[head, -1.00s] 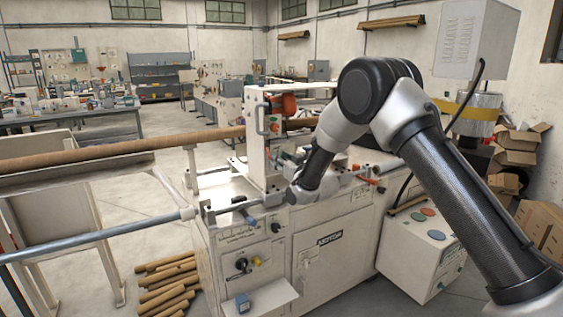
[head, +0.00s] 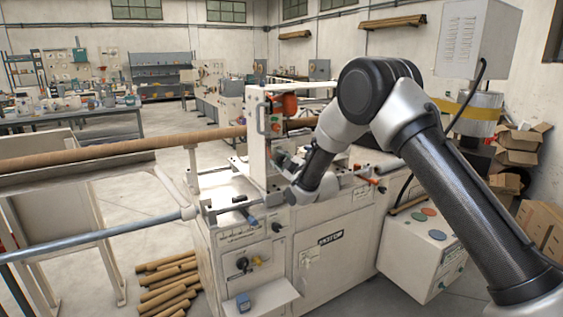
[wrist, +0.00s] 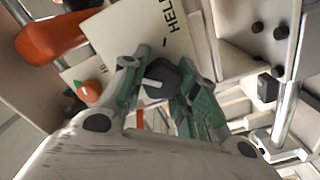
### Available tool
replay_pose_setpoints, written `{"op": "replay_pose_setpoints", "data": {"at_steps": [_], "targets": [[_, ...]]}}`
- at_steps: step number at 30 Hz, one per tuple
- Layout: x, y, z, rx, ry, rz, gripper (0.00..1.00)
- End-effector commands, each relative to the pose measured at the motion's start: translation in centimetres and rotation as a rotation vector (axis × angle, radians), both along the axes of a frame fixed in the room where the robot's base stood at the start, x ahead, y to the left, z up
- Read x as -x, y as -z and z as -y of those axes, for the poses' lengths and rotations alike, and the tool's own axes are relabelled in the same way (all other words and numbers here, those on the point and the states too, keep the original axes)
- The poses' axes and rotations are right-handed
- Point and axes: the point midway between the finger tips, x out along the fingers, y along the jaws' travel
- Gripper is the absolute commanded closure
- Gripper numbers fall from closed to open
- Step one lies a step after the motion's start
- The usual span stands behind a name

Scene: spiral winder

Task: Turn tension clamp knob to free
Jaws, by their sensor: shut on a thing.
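The tension clamp knob (wrist: 161,80) is black with a white pointer line, and it shows in the wrist view in front of a cream plate (wrist: 135,30). The plate bears dark printed letters starting with "HEL"; the rest is cut off or hidden. My gripper (wrist: 158,86) has its green-padded fingers closed on both sides of the knob. The pointer line lies roughly level, toward the left of the picture. In the head view my gripper (head: 283,160) is small, at the front of the winder's upright housing (head: 256,140), and the knob cannot be made out there.
In the wrist view an orange handle (wrist: 55,38) and a small orange-red knob (wrist: 88,91) are left of my gripper. Black bolts (wrist: 280,33) and a metal rod (wrist: 286,112) are at right. The winder cabinet (head: 330,262) stands below my arm.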

Motion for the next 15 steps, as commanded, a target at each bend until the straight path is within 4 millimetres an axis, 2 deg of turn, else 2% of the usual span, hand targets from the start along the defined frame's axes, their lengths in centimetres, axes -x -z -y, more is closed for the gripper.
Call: {"op": "replay_pose_setpoints", "data": {"at_steps": [15], "targets": [[0.11, 0.33, -0.11, 0.383, -0.001, 0.257, 0.94]]}}
